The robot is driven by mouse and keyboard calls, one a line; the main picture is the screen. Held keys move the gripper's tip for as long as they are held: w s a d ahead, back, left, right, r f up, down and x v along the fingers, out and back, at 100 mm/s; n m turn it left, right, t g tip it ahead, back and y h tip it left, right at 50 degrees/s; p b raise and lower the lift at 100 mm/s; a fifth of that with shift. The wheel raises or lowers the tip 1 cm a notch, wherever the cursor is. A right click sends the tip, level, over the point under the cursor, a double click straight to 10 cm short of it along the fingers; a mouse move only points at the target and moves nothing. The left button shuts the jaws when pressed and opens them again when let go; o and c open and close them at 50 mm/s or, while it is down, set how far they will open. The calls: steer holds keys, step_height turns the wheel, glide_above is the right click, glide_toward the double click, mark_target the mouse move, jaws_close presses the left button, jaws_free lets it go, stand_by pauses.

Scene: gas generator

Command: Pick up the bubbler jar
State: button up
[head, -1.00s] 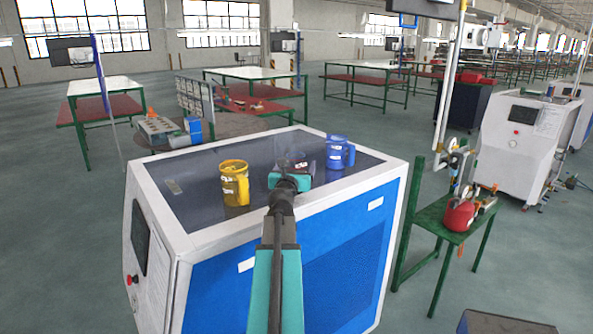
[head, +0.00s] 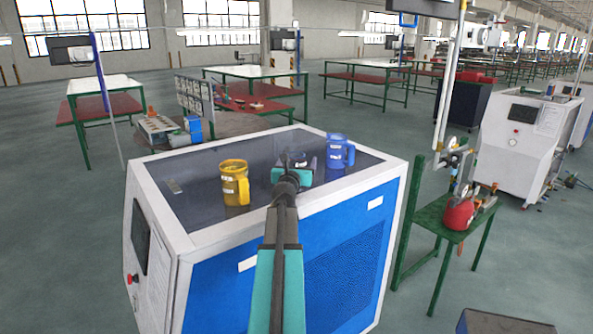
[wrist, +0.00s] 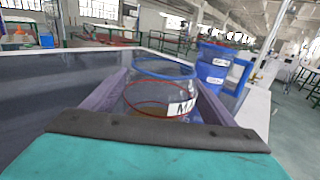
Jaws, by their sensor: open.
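The bubbler jar (wrist: 158,92) is a clear jar with a blue rim, a red ring and a white label. It stands upright on the dark top of the generator cabinet. My gripper (wrist: 163,79) is open, with one finger on each side of the jar. I cannot tell whether the fingers touch it. In the head view my teal gripper (head: 294,168) is over the middle of the cabinet top, and the jar is mostly hidden behind it.
A blue mug-like jar (head: 338,152) stands close to the right, also seen in the wrist view (wrist: 212,68). A yellow one (head: 235,183) stands to the left. The cabinet (head: 180,234) has a raised white edge.

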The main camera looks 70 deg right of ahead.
steer(key=shift+c, duration=0.4)
steer(key=c, duration=1.3)
steer(key=shift+r, duration=0.2)
